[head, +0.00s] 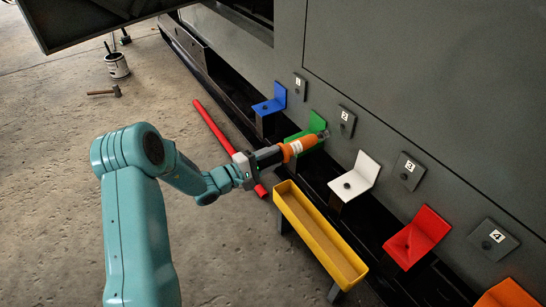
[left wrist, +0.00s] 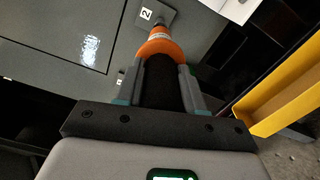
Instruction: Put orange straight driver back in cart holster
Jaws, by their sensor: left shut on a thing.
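The orange straight driver (head: 298,147) is held in my left gripper (head: 266,158). It has an orange body with a pale label band and a dark part between the fingers. Its far end points up and right, overlapping the green bracket (head: 312,122) in the head view; I cannot tell whether they touch. In the left wrist view, the left gripper (left wrist: 162,88) is shut on the dark part, with the driver's orange body (left wrist: 160,47) beyond it, toward plate 2 (left wrist: 152,14). My right gripper is not in view.
Blue (head: 270,104), white (head: 352,182) and red (head: 416,240) brackets line the grey enclosure wall (head: 400,70). A red bar (head: 215,128), a hammer (head: 104,91) and a bucket (head: 117,66) are on the floor, which is open at left.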

